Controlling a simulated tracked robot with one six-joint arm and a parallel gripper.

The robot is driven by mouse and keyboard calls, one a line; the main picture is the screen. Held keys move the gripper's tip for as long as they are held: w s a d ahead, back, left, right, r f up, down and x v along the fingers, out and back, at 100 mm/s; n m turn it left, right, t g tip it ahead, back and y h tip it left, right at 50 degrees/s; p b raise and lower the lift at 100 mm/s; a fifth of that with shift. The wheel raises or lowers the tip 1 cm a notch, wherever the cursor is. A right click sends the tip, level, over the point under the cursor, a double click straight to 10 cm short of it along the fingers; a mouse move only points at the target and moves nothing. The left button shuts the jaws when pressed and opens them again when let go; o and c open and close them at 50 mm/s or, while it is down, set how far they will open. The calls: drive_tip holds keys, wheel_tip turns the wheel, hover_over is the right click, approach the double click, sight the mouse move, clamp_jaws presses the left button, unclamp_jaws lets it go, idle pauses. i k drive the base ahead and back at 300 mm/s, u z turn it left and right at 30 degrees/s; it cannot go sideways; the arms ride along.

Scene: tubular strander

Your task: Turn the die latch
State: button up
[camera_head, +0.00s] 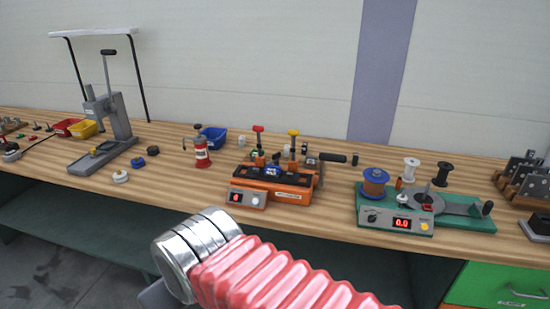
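I cannot pick out the die latch for sure in the head camera view. An orange machine (270,188) stands on the bench at the centre, with a black top, a red display and a white knob on its front. Upright parts with a red cap (258,129) and a yellow cap (293,132) rise behind it. A black horizontal handle (333,157) sticks out at its right rear. My arm, with a red bellows and silver rings, fills the bottom centre in front of the bench. My gripper's fingers are not visible.
A green winding machine (397,217) with spools stands to the right. A grey lever press (102,150) is at the left, near red and yellow bins. A red bottle-like tool (201,155) and a blue bin (213,138) stand left of the orange machine. Bare wood (170,190) lies at front left.

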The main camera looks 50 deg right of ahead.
sight(276, 156)
drive_tip(key=z, duration=0.05)
drive_tip(key=i, duration=1)
drive_tip(key=u, duration=0.05)
